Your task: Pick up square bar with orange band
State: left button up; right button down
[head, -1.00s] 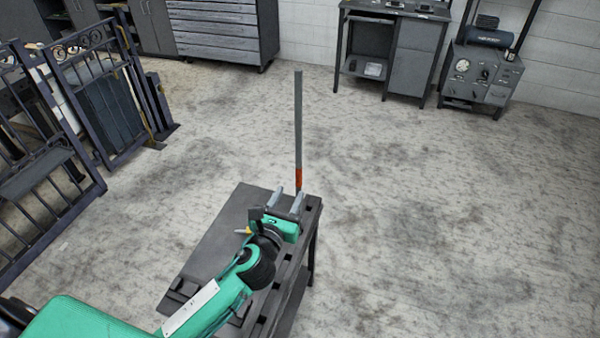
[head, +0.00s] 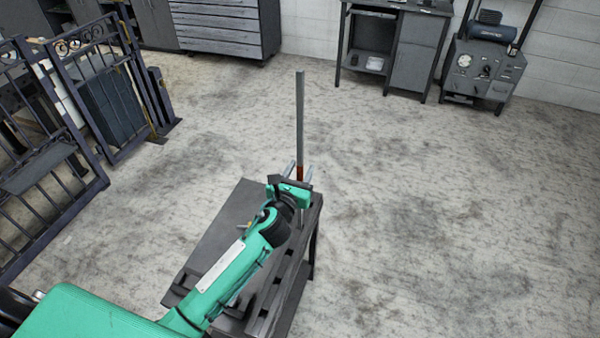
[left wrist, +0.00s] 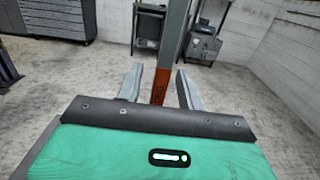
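The square bar (head: 300,118) is grey and stands upright at the far end of the dark stand. My left gripper (head: 299,171) is open, with one finger on each side of the bar at the height of the band. In the left wrist view the orange band (left wrist: 160,88) stands between the two spread fingers (left wrist: 160,85), with a gap showing on both sides. My right gripper is not in view.
The dark stand (head: 222,225) has slots along its right side. Dark metal gates (head: 100,95) lean at the left. A drawer cabinet (head: 225,30), a workbench (head: 410,50) and a machine (head: 483,70) line the back wall. The floor to the right is clear.

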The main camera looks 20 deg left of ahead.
pick_arm(q)
grip_shut()
dwell(1.0)
jog(key=shift+r, duration=0.1)
dwell(0.3)
